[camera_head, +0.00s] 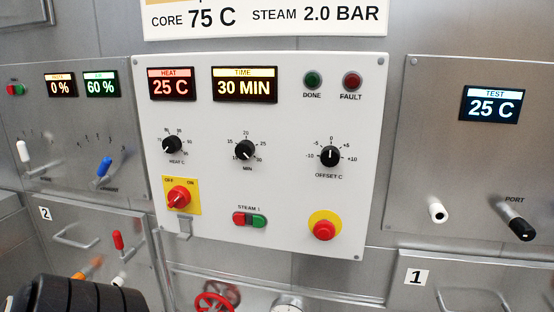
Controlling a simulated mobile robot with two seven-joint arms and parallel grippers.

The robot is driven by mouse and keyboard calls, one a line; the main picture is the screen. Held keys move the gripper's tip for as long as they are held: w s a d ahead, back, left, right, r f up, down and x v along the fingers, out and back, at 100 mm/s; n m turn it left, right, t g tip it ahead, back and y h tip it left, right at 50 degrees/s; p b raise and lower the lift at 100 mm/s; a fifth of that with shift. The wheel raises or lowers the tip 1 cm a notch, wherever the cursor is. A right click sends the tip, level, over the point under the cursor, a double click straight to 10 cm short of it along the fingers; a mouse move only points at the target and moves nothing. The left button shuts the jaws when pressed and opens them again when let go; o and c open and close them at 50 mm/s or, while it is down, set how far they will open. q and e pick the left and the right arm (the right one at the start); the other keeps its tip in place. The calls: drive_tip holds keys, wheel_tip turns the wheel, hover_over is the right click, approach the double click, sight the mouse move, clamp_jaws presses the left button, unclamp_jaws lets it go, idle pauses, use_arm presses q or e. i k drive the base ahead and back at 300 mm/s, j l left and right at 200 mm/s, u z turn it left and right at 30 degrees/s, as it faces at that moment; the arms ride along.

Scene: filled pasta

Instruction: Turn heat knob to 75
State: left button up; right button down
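The heat knob (172,145) is a small round black dial at the upper left of the white control panel (290,110), with "HEAT C" printed below it. Its small scale numbers are too blurred to read surely, and its white mark seems to point left. The heat display (171,84) above it reads 25 C. Nothing touches the knob. A black ribbed part of my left arm shows at the bottom left edge, well below the panel. No fingers of either gripper show, and my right arm is out of view.
The time knob (245,150) and offset knob (330,156) are to the right. A red switch on a yellow plate (195,196) is just below the heat knob. The steam buttons (249,220) and red stop button (324,230) sit lower. The space before the panel is clear.

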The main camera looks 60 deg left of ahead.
sight(172, 144)
drive_tip(key=u, duration=1.9)
